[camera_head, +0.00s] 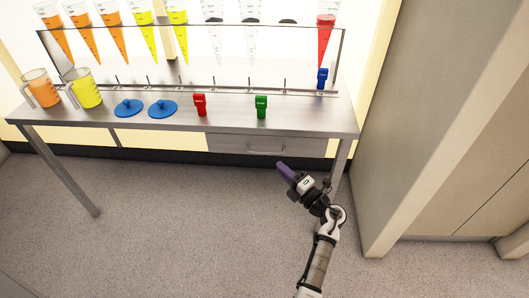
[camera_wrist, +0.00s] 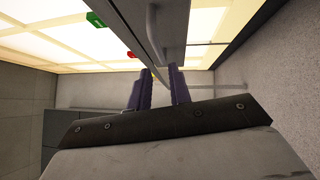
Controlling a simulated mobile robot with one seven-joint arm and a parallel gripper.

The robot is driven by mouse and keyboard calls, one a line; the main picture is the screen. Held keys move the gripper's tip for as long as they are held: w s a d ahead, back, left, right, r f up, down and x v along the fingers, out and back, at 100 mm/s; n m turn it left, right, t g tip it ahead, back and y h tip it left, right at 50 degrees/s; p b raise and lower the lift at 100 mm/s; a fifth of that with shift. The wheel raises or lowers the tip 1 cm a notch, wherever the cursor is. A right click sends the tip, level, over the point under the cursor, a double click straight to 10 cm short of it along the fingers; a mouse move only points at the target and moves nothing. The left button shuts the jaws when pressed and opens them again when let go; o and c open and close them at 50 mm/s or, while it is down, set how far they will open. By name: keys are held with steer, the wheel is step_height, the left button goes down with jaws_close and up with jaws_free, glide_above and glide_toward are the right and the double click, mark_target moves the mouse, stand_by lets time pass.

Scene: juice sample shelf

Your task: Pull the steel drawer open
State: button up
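The steel drawer (camera_head: 226,143) sits under the right part of the steel table and looks closed. Its bar handle (camera_head: 266,149) is on the front. In the wrist view, the drawer front (camera_wrist: 174,28) and the curved handle (camera_wrist: 152,28) are ahead of my fingers. My gripper (camera_head: 282,168) is just in front of and slightly right of the handle, apart from it as far as I can tell. In the wrist view, the two purple fingers (camera_wrist: 158,82) are spread with an empty gap between them, and the handle roughly lines up with that gap.
The steel table (camera_head: 335,115) holds an orange jug (camera_head: 41,91), a yellow jug (camera_head: 87,92), two blue lids (camera_head: 128,108), a red valve (camera_head: 200,104) and a green valve (camera_head: 261,106). A table leg (camera_head: 341,165) stands right of my gripper. The floor in front is clear.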

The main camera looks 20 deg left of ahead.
mark_target(264, 153)
steer(key=x, duration=0.9)
steer(key=shift+w+a, duration=0.1)
jaws_close()
